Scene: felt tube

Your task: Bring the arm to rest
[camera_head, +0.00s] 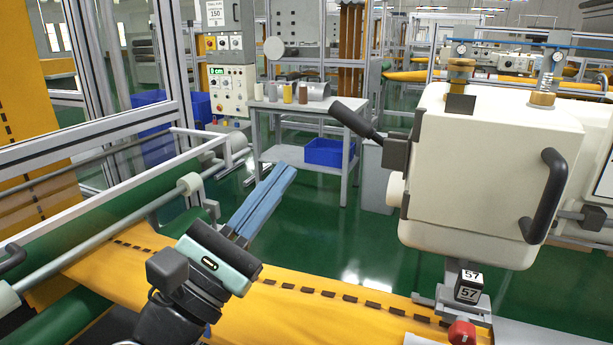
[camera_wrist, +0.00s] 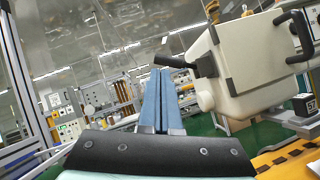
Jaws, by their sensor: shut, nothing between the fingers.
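My gripper (camera_head: 284,172) shows in the head view left of centre, with two long blue fingers pointing up and to the right. The fingers lie side by side, shut, with nothing between them. In the wrist view my gripper (camera_wrist: 160,75) points up the middle of the picture, its fingers together. It is held above the yellow felt band (camera_head: 330,305) and touches nothing that I can see. Part of my arm shows at the bottom of the head view.
A cream machine housing (camera_head: 490,165) with black handles stands at right; it also shows in the wrist view (camera_wrist: 245,65). A metal frame with rollers (camera_head: 190,183) is at left. A grey bench (camera_head: 310,105) with a blue bin (camera_head: 328,152) stands behind. Green floor lies between.

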